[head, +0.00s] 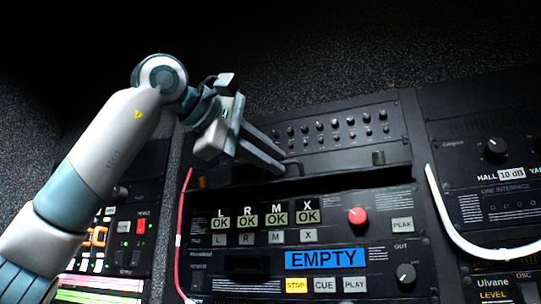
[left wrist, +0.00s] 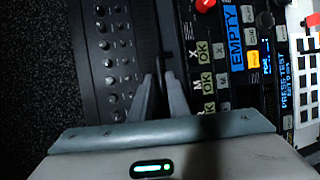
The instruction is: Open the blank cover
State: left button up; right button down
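The blank cover (head: 340,159) is a plain dark panel between the knob panel and the unit with the blue EMPTY label. A small dark tab (head: 378,158) stands out near its right end. A black gap shows below its lower edge. In the left wrist view the cover (left wrist: 149,35) is a dark upright strip. My left gripper (head: 284,165) is at the cover's left half, its two fingers apart, one above the other. The wrist view shows a dark space between the fingertips (left wrist: 160,75); whether they touch the cover is unclear. My right gripper is out of view.
The knob panel (head: 335,130) lies just above the cover. The EMPTY unit (head: 325,259) with a red knob and lit buttons lies below. A red cable (head: 182,235) hangs at left and a white cable (head: 447,222) at right. Other rack units stand on both sides.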

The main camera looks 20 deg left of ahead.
pick_arm(q)
grip_shut()
jog(key=shift+r, duration=0.15)
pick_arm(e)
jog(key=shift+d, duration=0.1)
pick_arm(q)
jog(key=shift+w+r+n+g+y, duration=0.3)
jog(key=shift+r+g, duration=0.2)
jog(key=shift+g, duration=0.45)
jog(key=shift+w+r+n+g+y, duration=0.2)
jog(key=shift+w+r+n+g, duration=0.2)
jog(key=shift+g, duration=0.55)
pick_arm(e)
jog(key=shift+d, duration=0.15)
pick_arm(q)
jog(key=shift+g, duration=0.3)
